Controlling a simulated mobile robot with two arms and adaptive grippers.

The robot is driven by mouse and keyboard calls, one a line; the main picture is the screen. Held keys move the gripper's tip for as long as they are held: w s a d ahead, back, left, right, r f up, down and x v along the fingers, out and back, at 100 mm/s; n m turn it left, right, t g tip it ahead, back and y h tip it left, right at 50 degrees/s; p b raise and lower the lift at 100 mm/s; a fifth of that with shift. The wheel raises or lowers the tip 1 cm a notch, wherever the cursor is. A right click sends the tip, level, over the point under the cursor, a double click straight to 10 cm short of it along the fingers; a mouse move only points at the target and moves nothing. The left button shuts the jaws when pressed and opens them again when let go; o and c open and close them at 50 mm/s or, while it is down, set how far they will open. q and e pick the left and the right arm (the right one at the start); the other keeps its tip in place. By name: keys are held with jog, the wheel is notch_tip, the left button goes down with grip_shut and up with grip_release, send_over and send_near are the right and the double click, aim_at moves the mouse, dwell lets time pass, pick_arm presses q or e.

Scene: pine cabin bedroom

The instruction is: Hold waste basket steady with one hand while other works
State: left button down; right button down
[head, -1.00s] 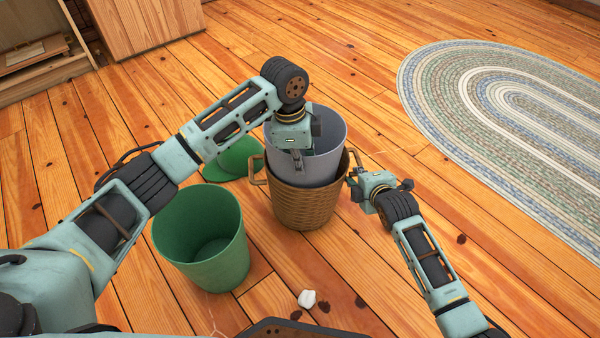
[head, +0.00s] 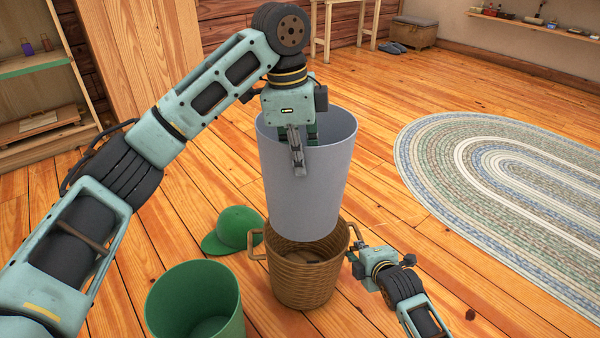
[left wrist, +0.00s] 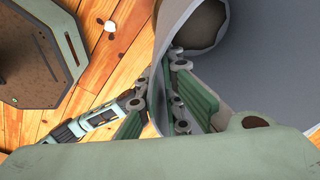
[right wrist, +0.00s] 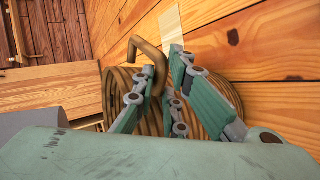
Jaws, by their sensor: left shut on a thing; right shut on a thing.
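A tall grey bin (head: 305,195) is lifted, its lower end at or just inside the mouth of a woven wicker basket (head: 305,285) with loop handles on the floor. My left gripper (head: 300,160) is shut on the near rim of the grey bin; the left wrist view shows the bin wall (left wrist: 265,70) between its fingers. My right gripper (head: 357,258) is low at the right side of the wicker basket, shut on its right handle (head: 355,233). The right wrist view shows that handle (right wrist: 150,55) at the fingers.
A green open bin (head: 195,300) stands left of the wicker basket. A green cap (head: 235,230) lies behind it. A braided oval rug (head: 500,180) is on the right. A shelf unit (head: 40,110) is at the far left.

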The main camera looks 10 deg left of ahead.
jog(key=shift+f, duration=0.1)
jog(key=c, duration=1.7)
grip_release()
jog(key=shift+s, duration=0.1)
